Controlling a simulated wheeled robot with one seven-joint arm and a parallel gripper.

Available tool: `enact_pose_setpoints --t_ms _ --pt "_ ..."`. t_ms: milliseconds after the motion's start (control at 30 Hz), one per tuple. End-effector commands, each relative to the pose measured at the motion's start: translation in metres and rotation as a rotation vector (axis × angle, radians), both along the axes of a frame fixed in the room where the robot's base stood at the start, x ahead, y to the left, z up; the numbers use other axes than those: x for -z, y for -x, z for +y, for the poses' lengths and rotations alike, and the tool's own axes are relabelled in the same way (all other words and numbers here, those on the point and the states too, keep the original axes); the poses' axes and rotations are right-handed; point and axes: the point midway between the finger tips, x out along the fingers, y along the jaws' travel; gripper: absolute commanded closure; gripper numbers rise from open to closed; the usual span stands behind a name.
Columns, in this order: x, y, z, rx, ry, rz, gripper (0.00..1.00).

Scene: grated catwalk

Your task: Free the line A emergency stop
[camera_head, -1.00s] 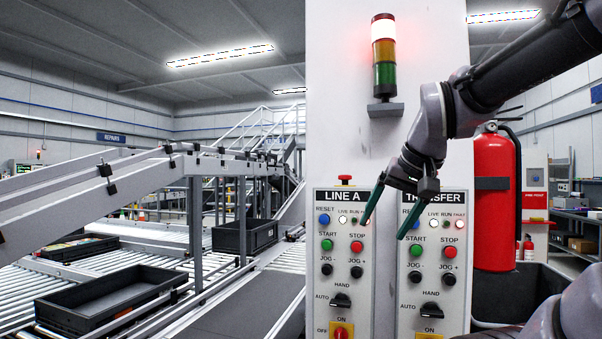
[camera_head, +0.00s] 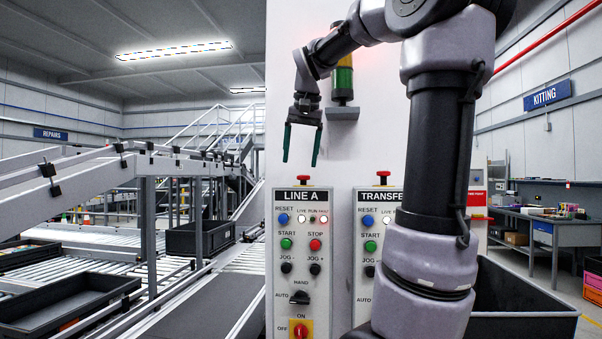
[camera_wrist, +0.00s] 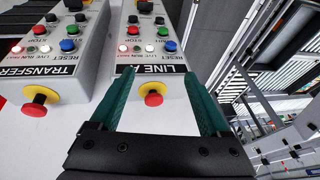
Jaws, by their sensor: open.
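The line A emergency stop (camera_wrist: 153,97) is a red mushroom button on a yellow collar, on the top face of the LINE A box. In the head view its red cap (camera_head: 304,181) shows above the LINE A label (camera_wrist: 153,70). My gripper (camera_head: 301,162) is open, with green fingers pointing down just above the button. In the wrist view the two fingers (camera_wrist: 159,72) stand on either side of the button, with nothing between them held. I cannot tell the remaining height, or whether the button is pressed in.
The TRANSFER box (camera_wrist: 38,70) stands beside it with its own red stop button (camera_wrist: 40,97). Behind my gripper are a white panel (camera_head: 290,120) and a stack light (camera_head: 343,78). Conveyors (camera_head: 150,262) lie at left; a dark bin (camera_head: 520,305) is at right.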

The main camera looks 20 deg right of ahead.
Motion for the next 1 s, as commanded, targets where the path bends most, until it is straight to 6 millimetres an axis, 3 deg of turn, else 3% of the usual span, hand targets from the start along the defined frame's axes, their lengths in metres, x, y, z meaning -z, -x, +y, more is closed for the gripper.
enact_pose_setpoints --t_ms 33,200,433,567,1000 --pt "-0.010 -0.020 -0.006 0.039 0.027 0.019 0.20" --pt "-0.041 -0.063 -0.023 0.183 0.115 0.060 0.20" --pt "-0.054 -0.081 -0.028 0.262 0.164 0.070 0.20" --pt "-0.042 -0.084 -0.032 0.264 0.165 0.071 0.20" --pt "0.029 -0.104 -0.053 0.263 0.164 0.070 0.20"
